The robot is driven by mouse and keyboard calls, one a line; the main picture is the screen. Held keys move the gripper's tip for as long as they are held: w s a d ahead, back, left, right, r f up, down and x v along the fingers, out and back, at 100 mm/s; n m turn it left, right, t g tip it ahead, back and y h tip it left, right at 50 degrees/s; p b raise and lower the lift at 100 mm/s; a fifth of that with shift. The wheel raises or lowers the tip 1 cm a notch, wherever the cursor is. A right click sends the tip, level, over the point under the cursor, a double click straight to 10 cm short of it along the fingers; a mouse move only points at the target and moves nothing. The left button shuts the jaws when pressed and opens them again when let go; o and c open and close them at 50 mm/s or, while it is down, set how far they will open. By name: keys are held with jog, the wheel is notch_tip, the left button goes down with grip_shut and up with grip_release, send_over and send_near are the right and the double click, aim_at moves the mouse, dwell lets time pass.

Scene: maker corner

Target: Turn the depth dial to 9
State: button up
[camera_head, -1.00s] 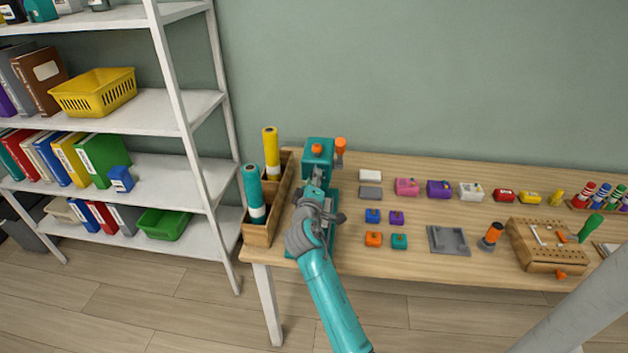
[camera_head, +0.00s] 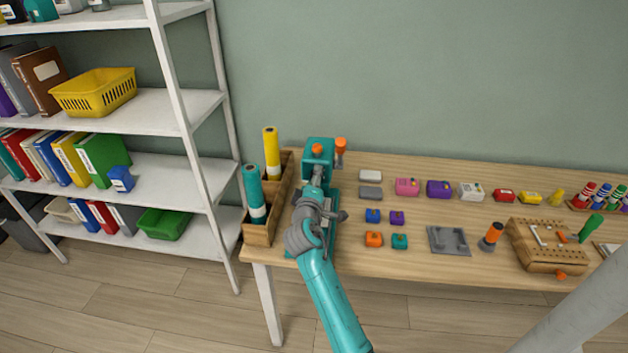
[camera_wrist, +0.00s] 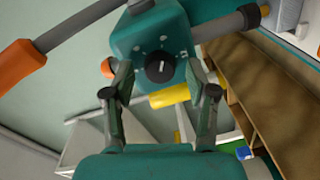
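The depth dial (camera_wrist: 160,67) is a small round black knob with a light pointer line, on the face of a teal drill-press head (camera_wrist: 150,32). Pale marks ring the dial, too small to read. My gripper (camera_wrist: 160,92) is open, its two fingers apart below and to either side of the dial in the wrist view. I see nothing between the fingertips, and they look clear of the dial. In the head view the teal press (camera_head: 318,150) stands at the left end of the table, my arm reaching to its front; the dial is hidden there.
A lever with an orange grip (camera_wrist: 20,65) sticks out beside the press head. A wooden box (camera_head: 262,232) with teal and yellow rolls stands close on the left. Small coloured blocks and a grey tray (camera_head: 449,240) lie to the right on the table (camera_head: 420,262).

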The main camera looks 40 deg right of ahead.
jog(key=shift+s+a, duration=0.1)
jog(key=v, duration=1.1)
jog(key=shift+s+a, duration=0.25)
jog(key=shift+a, duration=0.05)
jog(key=s+a+f+n+t+y, duration=0.1)
jog(key=s+a+f+t+y, duration=0.2)
jog(key=s+a+f+y, duration=0.95)
jog(key=s+a+r+m, duration=0.1)
jog(key=s+a, duration=0.2)
jog(key=s, duration=0.6)
jog(key=s+a+r+m, duration=0.2)
jog(key=s+a, duration=0.2)
jog(key=s, duration=0.5)
jog(key=s+a+r+m+y, duration=0.1)
jog(key=s+a+r+m, duration=0.1)
jog(key=s, duration=0.8)
jog(key=shift+a+t, duration=0.4)
jog(key=shift+a, duration=0.4)
